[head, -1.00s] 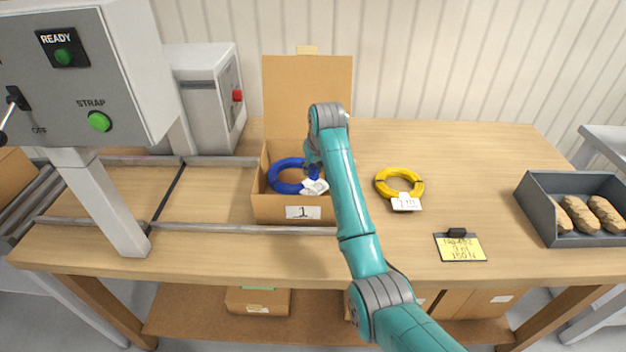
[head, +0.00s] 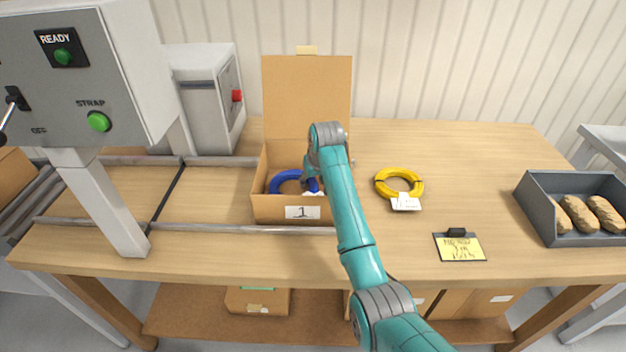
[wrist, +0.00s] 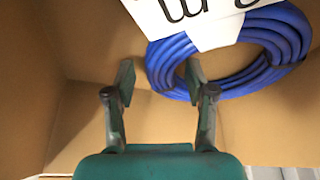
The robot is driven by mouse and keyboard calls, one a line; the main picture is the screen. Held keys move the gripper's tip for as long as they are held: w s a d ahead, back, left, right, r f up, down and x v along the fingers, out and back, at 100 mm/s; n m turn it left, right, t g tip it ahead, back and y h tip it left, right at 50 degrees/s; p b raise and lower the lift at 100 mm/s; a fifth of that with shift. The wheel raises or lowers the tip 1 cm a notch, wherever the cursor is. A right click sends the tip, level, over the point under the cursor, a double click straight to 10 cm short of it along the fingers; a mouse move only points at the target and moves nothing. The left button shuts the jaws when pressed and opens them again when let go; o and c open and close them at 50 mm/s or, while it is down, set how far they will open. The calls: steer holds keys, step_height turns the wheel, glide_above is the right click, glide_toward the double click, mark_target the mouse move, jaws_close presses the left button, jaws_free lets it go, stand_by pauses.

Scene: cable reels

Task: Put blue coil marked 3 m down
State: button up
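The blue coil (head: 285,181) lies low in the open cardboard box marked 1 (head: 262,208), and the box's front wall hides its lower part. In the wrist view the blue coil (wrist: 170,66) carries a white tag (wrist: 195,20), cut off by the frame edge; I cannot read its length. My gripper (wrist: 160,82) is open inside the box. Its fingers stand on either side of the coil's near strand, with a visible gap at the left finger; the right finger is at the ring's opening. In the head view my arm hides most of the gripper.
A yellow coil (head: 399,183) with a white tag lies right of the box. A yellow note (head: 460,247) lies at the table's front. A grey bin (head: 537,207) of brown lumps is at the right. The box's raised lid (head: 305,95) stands behind; a control panel (head: 85,85) is at left.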

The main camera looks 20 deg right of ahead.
steer(key=shift+r, duration=0.1)
steer(key=v, duration=1.2)
steer(key=shift+r, duration=0.1)
